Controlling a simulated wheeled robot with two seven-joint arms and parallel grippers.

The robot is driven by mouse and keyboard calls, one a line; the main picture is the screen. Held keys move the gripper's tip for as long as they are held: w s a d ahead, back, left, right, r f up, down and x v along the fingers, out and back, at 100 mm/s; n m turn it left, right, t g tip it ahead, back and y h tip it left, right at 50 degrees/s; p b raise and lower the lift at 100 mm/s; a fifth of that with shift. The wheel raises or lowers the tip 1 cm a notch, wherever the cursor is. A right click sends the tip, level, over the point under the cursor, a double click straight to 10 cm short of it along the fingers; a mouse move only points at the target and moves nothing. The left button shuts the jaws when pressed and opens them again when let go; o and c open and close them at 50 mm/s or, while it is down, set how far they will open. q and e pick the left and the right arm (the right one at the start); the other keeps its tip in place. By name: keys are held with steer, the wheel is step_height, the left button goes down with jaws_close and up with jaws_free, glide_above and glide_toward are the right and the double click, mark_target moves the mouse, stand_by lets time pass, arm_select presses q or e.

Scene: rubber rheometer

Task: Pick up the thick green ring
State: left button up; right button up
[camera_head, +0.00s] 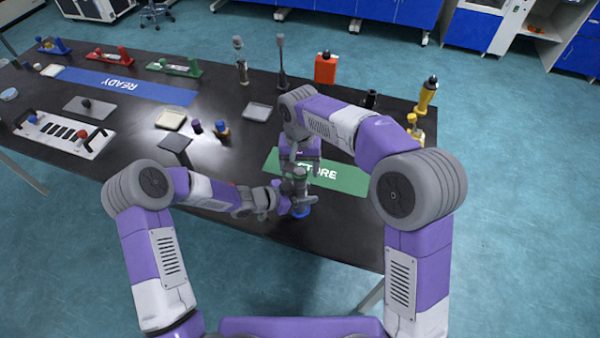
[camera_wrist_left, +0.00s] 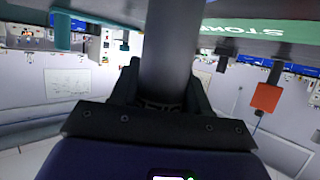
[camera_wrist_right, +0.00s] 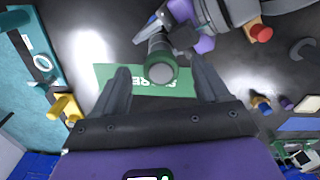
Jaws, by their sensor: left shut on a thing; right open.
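A green STORE mat (camera_head: 345,181) lies on the black table beside the grippers. A blue READY mat (camera_head: 120,84) is at the far left. A yellow object (camera_head: 426,95) and a red block (camera_head: 325,67) stand at the back right. A white rack (camera_head: 62,135) is at the left.

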mark_target(300, 173)
steer(key=shift+f, duration=0.7)
steer(key=c, duration=1.1)
steer(key=shift+r, duration=0.15)
steer(key=shift+r, duration=7.35)
arm_select(q)
steer(key=o, duration=1.2)
steer(key=shift+a, duration=0.1)
